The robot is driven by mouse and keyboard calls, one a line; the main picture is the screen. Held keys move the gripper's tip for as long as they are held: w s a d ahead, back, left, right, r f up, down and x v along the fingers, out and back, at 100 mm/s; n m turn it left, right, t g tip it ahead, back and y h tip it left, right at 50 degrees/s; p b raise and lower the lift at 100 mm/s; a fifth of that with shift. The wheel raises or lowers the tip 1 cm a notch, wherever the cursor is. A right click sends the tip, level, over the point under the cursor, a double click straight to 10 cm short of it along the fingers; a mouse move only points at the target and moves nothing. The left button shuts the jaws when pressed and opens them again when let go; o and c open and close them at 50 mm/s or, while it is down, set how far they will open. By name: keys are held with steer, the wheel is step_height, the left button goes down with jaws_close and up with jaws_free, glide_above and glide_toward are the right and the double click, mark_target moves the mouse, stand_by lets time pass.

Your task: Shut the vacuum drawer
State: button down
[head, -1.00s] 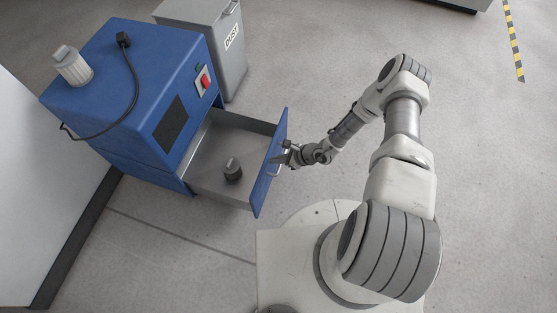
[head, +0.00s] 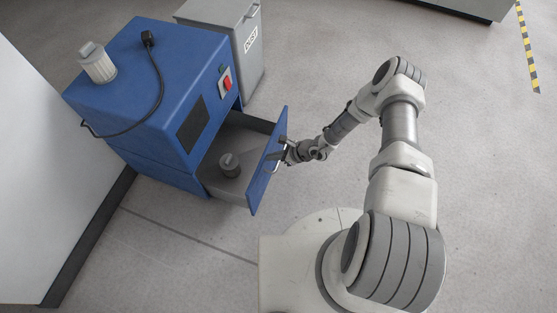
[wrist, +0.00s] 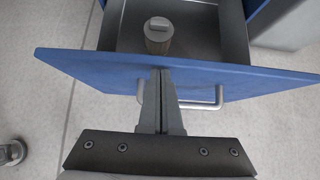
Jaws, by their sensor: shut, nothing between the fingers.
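The blue vacuum (head: 165,95) stands at the left of the head view with its drawer (head: 222,195) partly open. The drawer's blue front panel (head: 267,165) faces my arm; its inside is grey. A dark grey knobbed object (head: 229,165) stands in the drawer and also shows in the wrist view (wrist: 158,38). A metal bar handle (wrist: 205,104) is on the front panel. My gripper (wrist: 161,72) is shut and empty, its fingertips at the panel's top edge near the middle, over the handle bar. Whether the tips press on the panel is hard to tell.
A white filter cartridge (head: 97,64) and a black cable with plug (head: 155,75) lie on top of the vacuum. A grey dust bin (head: 240,45) stands behind it. A white cabinet (head: 45,170) is at the left. The floor at right is clear.

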steer(key=w+a+b, duration=0.2)
steer(key=w+a, duration=0.2)
steer(key=a, duration=0.5)
steer(key=w+a+b, duration=0.1)
steer(key=w+a, duration=0.3)
steer(key=a, duration=0.6)
steer(key=shift+a+b, duration=0.15)
steer(key=shift+b, duration=0.25)
